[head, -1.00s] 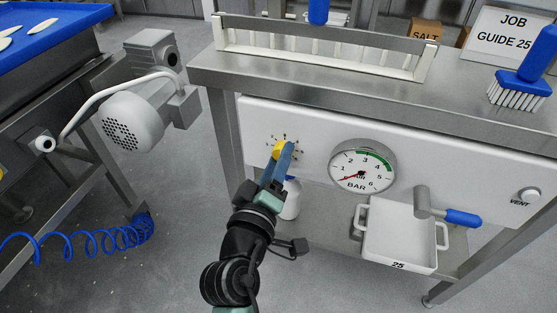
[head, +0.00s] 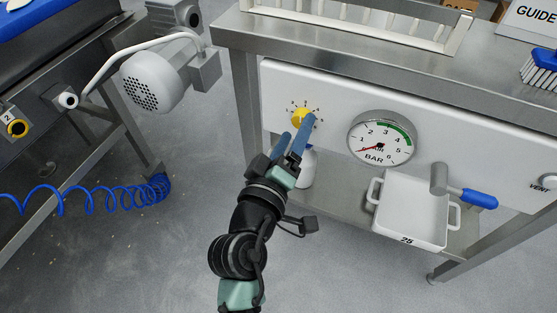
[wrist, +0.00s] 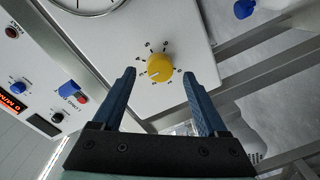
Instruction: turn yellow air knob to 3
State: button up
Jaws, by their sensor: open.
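The yellow air knob (head: 303,118) sits on the white front panel (head: 340,100) of the steel bench, with a ring of dial marks around it. In the wrist view the yellow knob (wrist: 159,67) shows whole, with a pale pointer line and small digits too small to read surely. My gripper (head: 297,131) is in front of the knob, its blue fingers partly overlapping it in the head view. In the wrist view my gripper (wrist: 160,85) is open, one finger to each side below the knob, with nothing between them. The fingers appear apart from the knob.
A round pressure gauge (head: 381,139) is right of the knob, its red needle near the low end. A white bottle (head: 306,168) stands under the panel. A grey motor (head: 157,82) is at left.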

jog(key=p+v, duration=0.1)
jog(key=v, duration=1)
jog(key=shift+w, duration=0.1)
